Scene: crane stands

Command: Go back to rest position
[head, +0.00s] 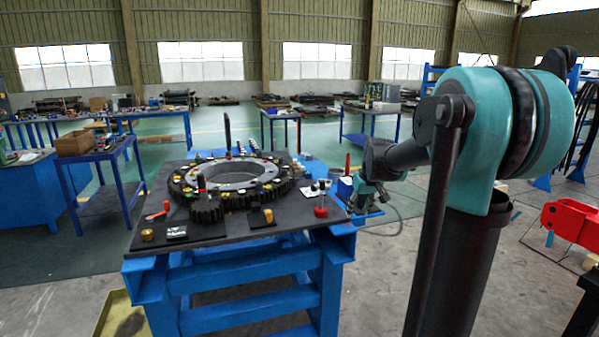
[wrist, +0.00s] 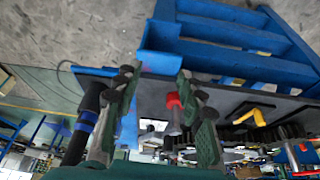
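My arm reaches out from the right in the head view, and its gripper (head: 366,202) hangs low beside the right edge of the black-topped blue stand (head: 235,255). In the wrist view the two green-and-black fingers of my gripper (wrist: 155,95) are spread apart. I see nothing held between them. A large dark ring gear (head: 178,184) with a pale inner ring lies on the stand, with a smaller dark gear (head: 207,210) at its front.
The stand also bears a red-handled tool (head: 157,214), a brass piece (head: 147,235) and a yellow piece (head: 268,215). A blue table with a wooden box (head: 74,144) stands at left. Red machinery (head: 570,222) is at right. Grey floor (head: 420,255) between is mostly clear.

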